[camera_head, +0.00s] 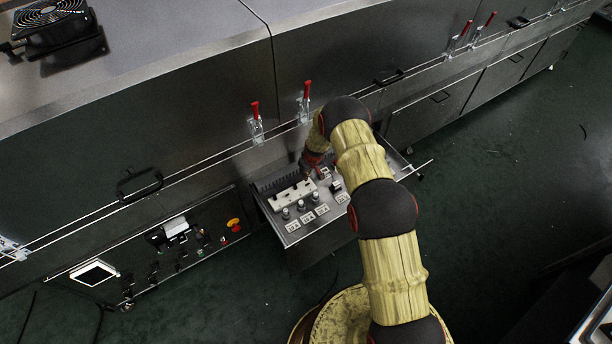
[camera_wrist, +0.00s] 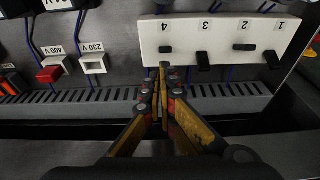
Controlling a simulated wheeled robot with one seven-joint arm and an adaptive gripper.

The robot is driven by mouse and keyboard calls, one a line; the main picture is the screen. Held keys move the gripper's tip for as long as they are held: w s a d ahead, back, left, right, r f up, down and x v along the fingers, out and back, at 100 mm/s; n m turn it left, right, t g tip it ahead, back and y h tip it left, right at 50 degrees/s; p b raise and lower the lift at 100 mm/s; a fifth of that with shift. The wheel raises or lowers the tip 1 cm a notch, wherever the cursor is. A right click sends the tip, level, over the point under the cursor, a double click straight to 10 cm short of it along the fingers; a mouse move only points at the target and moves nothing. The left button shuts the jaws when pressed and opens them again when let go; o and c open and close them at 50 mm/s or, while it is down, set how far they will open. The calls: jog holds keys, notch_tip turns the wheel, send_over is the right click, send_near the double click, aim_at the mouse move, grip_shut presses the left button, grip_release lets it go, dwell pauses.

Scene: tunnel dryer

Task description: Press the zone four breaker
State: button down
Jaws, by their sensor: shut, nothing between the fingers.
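The white breaker block (camera_wrist: 222,34) fills the upper right of the wrist view, with labels 4, 3, 2, 1 from left to right. The zone four breaker (camera_wrist: 165,50) is a short black lever under the 4. Levers 3 (camera_wrist: 203,60) and 1 (camera_wrist: 272,59) look longer and hang lower; lever 2 (camera_wrist: 244,47) looks short like 4. My gripper (camera_wrist: 164,68) is shut and empty, its tips just below lever 4; I cannot tell whether they touch it. In the head view the block (camera_head: 292,195) lies in an open drawer, with my arm partly over it.
A red switch (camera_wrist: 51,74) and a white 230 V switch (camera_wrist: 93,64) sit left of the block. A slotted grey duct (camera_wrist: 60,106) runs below. The drawer (camera_head: 328,217) holds several labelled parts. Red-handled clamps (camera_head: 256,120) stand above it on the dryer.

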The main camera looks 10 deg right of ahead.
jog(key=shift+v, duration=0.85)
jog(key=shift+w+r, duration=0.1)
jog(key=shift+w, duration=0.1)
jog(key=shift+r, duration=0.25)
jog(key=v, duration=1.1)
jog(key=shift+s, duration=0.25)
jog(key=shift+r, duration=0.1)
